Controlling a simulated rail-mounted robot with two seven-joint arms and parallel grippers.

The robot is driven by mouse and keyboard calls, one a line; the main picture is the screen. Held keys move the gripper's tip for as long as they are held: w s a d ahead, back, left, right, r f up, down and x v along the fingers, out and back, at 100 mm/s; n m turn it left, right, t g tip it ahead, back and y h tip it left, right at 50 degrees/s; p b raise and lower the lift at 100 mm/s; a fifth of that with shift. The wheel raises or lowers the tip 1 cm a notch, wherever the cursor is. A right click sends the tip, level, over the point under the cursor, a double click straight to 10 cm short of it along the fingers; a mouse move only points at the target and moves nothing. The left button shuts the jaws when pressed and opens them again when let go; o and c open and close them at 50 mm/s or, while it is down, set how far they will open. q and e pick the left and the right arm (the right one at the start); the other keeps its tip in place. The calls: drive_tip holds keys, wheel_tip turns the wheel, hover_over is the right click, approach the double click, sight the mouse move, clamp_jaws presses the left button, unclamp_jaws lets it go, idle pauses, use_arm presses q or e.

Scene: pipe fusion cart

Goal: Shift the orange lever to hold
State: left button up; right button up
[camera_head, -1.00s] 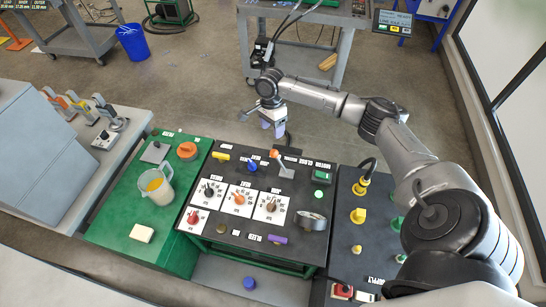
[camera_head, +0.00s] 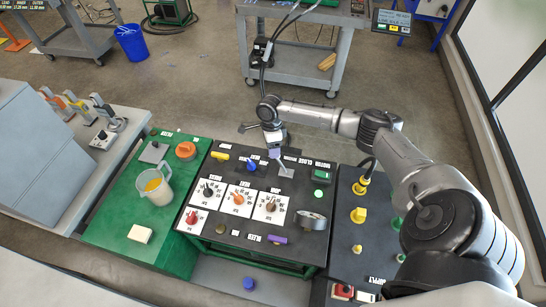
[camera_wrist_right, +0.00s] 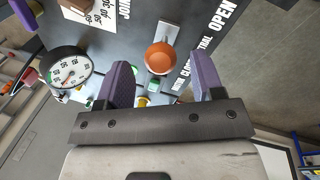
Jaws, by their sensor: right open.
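The orange lever's round knob (camera_wrist_right: 160,57) shows in the right wrist view, with a pale slotted plate (camera_wrist_right: 169,33) beside it. In the head view the plate (camera_head: 286,170) sits at the back of the black panel, and my right gripper mostly hides the knob. My right gripper (camera_head: 275,153) is over the lever, pointing down. Its purple fingers (camera_wrist_right: 163,75) are open in the right wrist view, one on each side of the knob, with gaps; contact is not visible. The label "OPEN" reads near the lever; I cannot make out a "hold" mark. My left gripper is not in view.
Several small knobs on white cards, a blue knob (camera_head: 252,166) and a round gauge (camera_head: 311,220) crowd the black panel. A pitcher (camera_head: 156,186) stands on the green top at left. Yellow fittings (camera_head: 358,215) stand at right.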

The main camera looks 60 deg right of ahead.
sight(279, 162)
drive_tip(key=shift+s+a+f, duration=0.15)
drive_tip(key=shift+a+f, duration=0.05)
drive_tip(key=shift+f, duration=1.05)
drive_tip(key=shift+s+a+f, duration=0.15)
drive_tip(key=shift+f, duration=1.05)
drive_tip(key=shift+c, duration=0.2)
clamp_jaws()
